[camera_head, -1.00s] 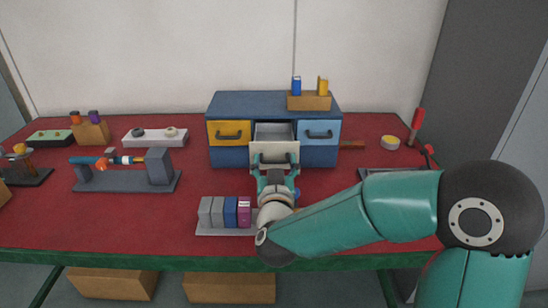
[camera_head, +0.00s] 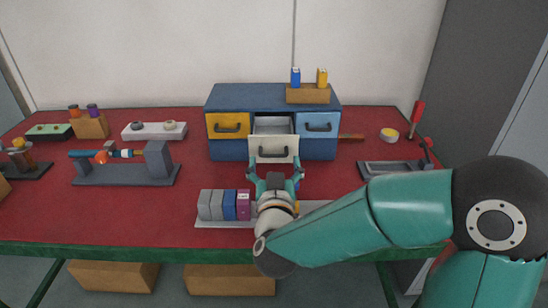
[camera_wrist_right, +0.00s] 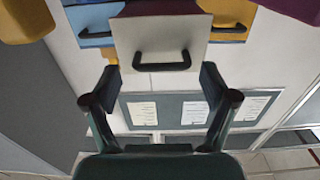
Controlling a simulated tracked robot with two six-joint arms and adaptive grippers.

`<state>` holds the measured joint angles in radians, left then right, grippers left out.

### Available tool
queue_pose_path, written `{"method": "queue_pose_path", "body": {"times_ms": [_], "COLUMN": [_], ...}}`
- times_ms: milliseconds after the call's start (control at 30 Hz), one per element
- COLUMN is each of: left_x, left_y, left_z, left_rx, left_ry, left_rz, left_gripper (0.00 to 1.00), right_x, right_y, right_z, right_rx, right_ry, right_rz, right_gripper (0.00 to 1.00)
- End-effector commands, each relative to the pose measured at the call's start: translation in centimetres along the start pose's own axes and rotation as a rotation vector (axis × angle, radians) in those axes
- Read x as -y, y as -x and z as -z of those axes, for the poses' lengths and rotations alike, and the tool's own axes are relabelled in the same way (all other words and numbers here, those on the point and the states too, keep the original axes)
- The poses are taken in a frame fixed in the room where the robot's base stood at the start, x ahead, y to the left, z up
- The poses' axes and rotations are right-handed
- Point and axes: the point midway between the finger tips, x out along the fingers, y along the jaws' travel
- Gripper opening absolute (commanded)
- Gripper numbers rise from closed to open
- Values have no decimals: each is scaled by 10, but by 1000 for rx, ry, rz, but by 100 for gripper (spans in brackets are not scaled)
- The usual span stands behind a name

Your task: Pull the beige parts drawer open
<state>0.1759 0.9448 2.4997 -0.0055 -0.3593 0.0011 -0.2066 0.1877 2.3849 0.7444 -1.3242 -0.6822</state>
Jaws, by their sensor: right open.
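The beige parts drawer (camera_head: 273,143) is the middle one in the top row of a blue cabinet (camera_head: 225,97). It stands pulled out, with its grey inside showing behind the front. Its dark handle (camera_wrist_right: 162,66) is bare in the wrist view, with the beige front (camera_wrist_right: 165,28) around it. My right gripper (camera_head: 275,176) is open and empty, just in front of the drawer. In the wrist view, the spread fingers of my right gripper (camera_wrist_right: 160,85) stand either side of the handle's line, apart from it. My left gripper is not in view.
A yellow drawer (camera_head: 228,120) and a light blue drawer (camera_head: 318,121) flank it, both shut. Several blocks (camera_head: 224,204) stand on a grey tray beside my right gripper. A grey fixture (camera_head: 157,160) is at left and a dark tray (camera_head: 390,168) at right.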

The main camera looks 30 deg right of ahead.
Motion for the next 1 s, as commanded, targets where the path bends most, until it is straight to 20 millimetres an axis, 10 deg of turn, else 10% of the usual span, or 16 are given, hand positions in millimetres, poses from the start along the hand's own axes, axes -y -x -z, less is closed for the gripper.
{"method": "queue_pose_path", "body": {"times_ms": [300,1000], "left_x": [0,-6], "left_y": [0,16], "left_z": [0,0], "left_rx": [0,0], "left_ry": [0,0], "left_rz": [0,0], "left_gripper": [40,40], "right_x": [1,0], "right_y": [40,43], "right_z": [0,17], "right_rx": [0,-1], "right_ry": [1,1], "right_rz": [1,0], "right_gripper": [85,85]}}
